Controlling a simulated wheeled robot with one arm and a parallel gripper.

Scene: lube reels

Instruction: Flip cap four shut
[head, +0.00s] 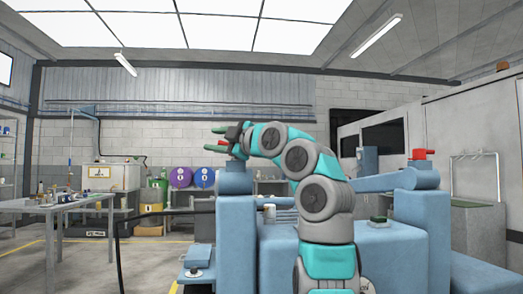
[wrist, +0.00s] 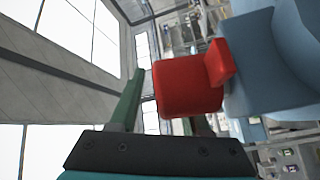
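A red cap (wrist: 188,88) with a raised tab fills the middle of the wrist view, joined to a blue post (wrist: 262,65). In the head view a bit of red (head: 223,143) shows by my gripper (head: 214,139), above the left blue post (head: 235,180). My gripper is open, its green fingers apart and pointing left. In the wrist view one finger (wrist: 126,100) is left of the cap; the other is mostly hidden behind it. I cannot tell whether they touch it. Another red cap (head: 419,155) tops the right blue post. No cap number is readable.
The blue machine body (head: 340,250) spans the front, with a green-topped button (head: 378,219) and a small pale cylinder (head: 270,211) on it. A workbench (head: 60,205) stands left, with a black hose (head: 150,213) nearby. Drums (head: 181,177) stand at the back.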

